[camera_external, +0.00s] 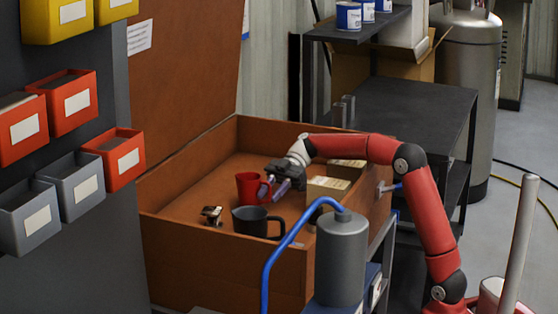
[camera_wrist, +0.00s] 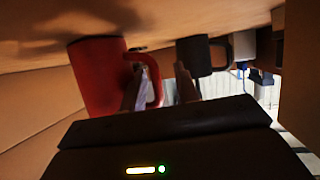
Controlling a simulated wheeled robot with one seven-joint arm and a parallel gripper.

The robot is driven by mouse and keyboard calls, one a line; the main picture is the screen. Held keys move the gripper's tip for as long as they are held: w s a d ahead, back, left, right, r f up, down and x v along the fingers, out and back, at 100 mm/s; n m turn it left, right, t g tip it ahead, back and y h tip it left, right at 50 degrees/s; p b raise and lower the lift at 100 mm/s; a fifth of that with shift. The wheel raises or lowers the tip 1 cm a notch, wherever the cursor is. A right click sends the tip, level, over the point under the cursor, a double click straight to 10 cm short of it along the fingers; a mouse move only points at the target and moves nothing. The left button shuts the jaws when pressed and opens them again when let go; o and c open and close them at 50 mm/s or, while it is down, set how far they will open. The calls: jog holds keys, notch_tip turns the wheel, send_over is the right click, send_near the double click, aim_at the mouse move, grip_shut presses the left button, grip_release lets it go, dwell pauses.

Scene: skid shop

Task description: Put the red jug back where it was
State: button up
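The red jug (camera_external: 250,189) stands inside the open brown box, with its handle toward my gripper (camera_external: 281,188). In the wrist view the red jug (camera_wrist: 97,75) fills the left part, hanging from the top of the picture as the view is turned over. My gripper (camera_wrist: 160,88) is open, its two fingers apart. The left finger overlaps the jug's handle, and the handle's outer bar shows between the fingers. I cannot tell whether a finger touches it.
A dark mug (camera_external: 252,222) stands in front of the jug in the brown box (camera_external: 225,262). A small metallic object (camera_external: 211,215) lies to the left. Pale boxes (camera_external: 327,189) stand at the right. A grey cylinder with a blue hose (camera_external: 341,258) stands in front of the box.

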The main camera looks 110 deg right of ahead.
jog(key=shift+s+d+r, duration=0.2)
jog(key=shift+s+d, duration=0.05)
jog(key=shift+s, duration=0.05)
jog(key=v, duration=1.1)
jog(key=shift+s, duration=0.1)
